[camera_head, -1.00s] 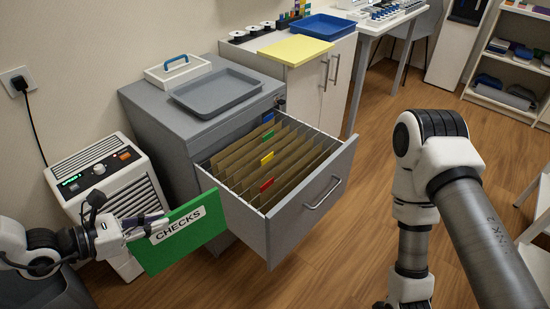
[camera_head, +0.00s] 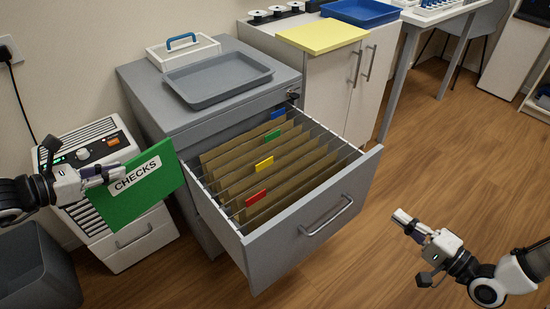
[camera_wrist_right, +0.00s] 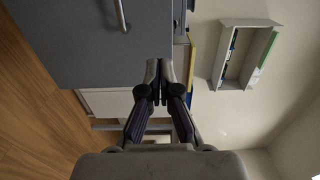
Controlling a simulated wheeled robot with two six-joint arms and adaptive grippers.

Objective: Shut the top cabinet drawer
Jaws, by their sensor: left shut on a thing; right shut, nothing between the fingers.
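The grey filing cabinet (camera_head: 148,88) stands left of centre in the head view. Its top drawer (camera_head: 268,258) is pulled far out and holds hanging folders with blue, green, yellow and red tabs. The drawer's front has a bar handle (camera_head: 326,217). My left gripper (camera_head: 112,174) is shut on a green folder marked CHECKS (camera_head: 150,190), held left of the drawer. My right gripper (camera_head: 402,218) is shut and empty, to the right of the drawer front and apart from it. In the right wrist view its fingers (camera_wrist_right: 157,82) are together, with a grey panel and handle (camera_wrist_right: 122,14) at upper left.
A grey tray (camera_head: 218,80) and a white box with a blue handle (camera_head: 183,48) sit on the cabinet. A white appliance (camera_head: 130,240) and a dark bin (camera_head: 38,265) stand left. A white cupboard (camera_head: 340,90) stands behind. Wooden floor is clear at right.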

